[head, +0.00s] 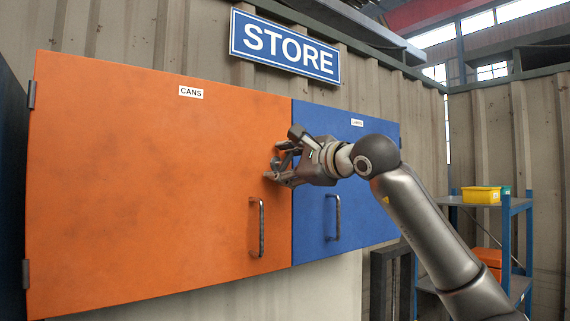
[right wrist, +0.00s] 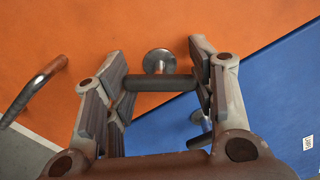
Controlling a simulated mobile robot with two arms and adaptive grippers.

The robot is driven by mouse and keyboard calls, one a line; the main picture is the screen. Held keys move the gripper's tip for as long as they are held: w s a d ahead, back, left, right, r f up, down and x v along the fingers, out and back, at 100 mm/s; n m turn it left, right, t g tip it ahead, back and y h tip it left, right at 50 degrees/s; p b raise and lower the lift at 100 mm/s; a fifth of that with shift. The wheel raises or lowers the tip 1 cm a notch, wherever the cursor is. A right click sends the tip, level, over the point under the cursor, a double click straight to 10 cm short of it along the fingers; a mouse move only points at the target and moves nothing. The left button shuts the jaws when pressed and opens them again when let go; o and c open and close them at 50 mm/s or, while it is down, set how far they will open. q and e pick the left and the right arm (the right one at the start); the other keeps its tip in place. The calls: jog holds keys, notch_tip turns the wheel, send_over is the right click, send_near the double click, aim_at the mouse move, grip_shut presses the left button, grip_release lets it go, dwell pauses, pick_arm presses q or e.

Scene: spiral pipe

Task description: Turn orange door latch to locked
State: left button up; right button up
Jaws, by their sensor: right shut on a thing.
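The orange door (head: 140,170), labelled CANS, is closed flush beside the blue door. Its latch (right wrist: 160,82) has a round metal base and a dark bar; the bar lies crosswise between my right gripper's fingers in the right wrist view. My right gripper (head: 272,168) is shut on that latch near the orange door's right edge, above the handle. It also shows in the right wrist view (right wrist: 160,85). In the head view the gripper hides the latch. My left gripper is not in view.
The orange door has a vertical metal handle (head: 257,228), below the gripper. The blue door (head: 365,195) has its own handle (head: 333,217); a metal fitting (right wrist: 199,116) shows on it in the right wrist view. A blue shelf (head: 507,240) with a yellow bin (head: 481,195) stands at right.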

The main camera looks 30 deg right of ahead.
dwell(0.8)
jog(key=o, duration=1.1)
jog(key=shift+c, duration=0.2)
jog(key=s, duration=1.2)
jog(key=shift+d, duration=0.45)
jog(key=shift+c, duration=0.4)
